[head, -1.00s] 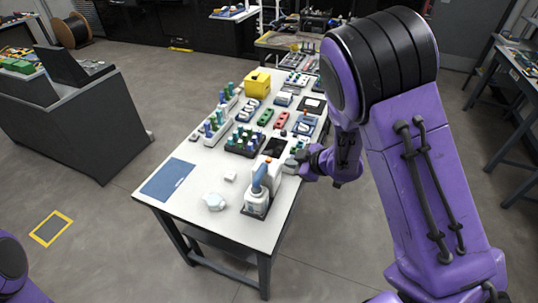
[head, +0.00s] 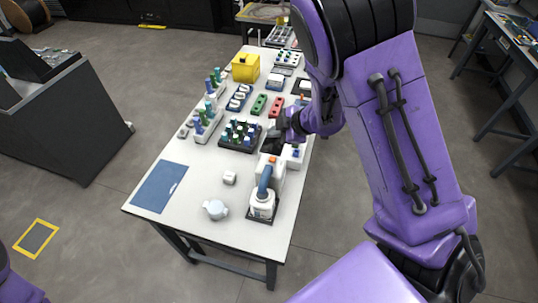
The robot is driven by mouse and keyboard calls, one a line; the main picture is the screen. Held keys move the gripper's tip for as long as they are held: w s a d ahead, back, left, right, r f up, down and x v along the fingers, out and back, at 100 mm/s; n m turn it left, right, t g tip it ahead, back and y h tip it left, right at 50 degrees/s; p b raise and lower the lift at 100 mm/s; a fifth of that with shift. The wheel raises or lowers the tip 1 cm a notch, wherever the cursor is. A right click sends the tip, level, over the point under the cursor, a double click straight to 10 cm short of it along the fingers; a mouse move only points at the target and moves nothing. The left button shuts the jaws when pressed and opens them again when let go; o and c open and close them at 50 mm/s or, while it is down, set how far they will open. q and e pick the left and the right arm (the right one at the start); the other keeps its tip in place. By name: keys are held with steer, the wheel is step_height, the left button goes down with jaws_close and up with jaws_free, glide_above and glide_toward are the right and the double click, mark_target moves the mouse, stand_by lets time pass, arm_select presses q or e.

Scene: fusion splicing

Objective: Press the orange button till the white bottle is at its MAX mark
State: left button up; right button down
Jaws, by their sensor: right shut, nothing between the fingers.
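The white bottle (head: 262,206) stands upright on a dark base at the table's near right end, under a blue curved pipe (head: 264,181). Behind it is the white dispenser body (head: 268,169), with a small orange button (head: 272,160) on top. The bottle's MAX mark and fill level are too small to read. My right gripper (head: 278,138) is shut and empty, beyond the button in the picture and apart from it. My left gripper is out of view.
A white table (head: 222,180) carries a blue mat (head: 160,187), a pale round container (head: 215,209) and a small white block (head: 230,178). Racks of green and blue bottles (head: 240,134) and a yellow box (head: 245,67) stand farther back.

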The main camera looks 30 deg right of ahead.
mark_target(275, 160)
step_height(275, 160, down, 8)
steer(key=b, duration=0.8)
steer(key=shift+d+f, duration=0.1)
steer(key=shift+f, duration=0.35)
stand_by(1.3)
steer(key=shift+f, duration=0.4)
steer(key=shift+s+f+b, duration=0.1)
steer(key=shift+f+b, duration=0.35)
steer(key=shift+b, duration=0.05)
stand_by(0.4)
stand_by(0.4)
steer(key=shift+r+p, duration=0.9)
steer(key=shift+p, duration=0.15)
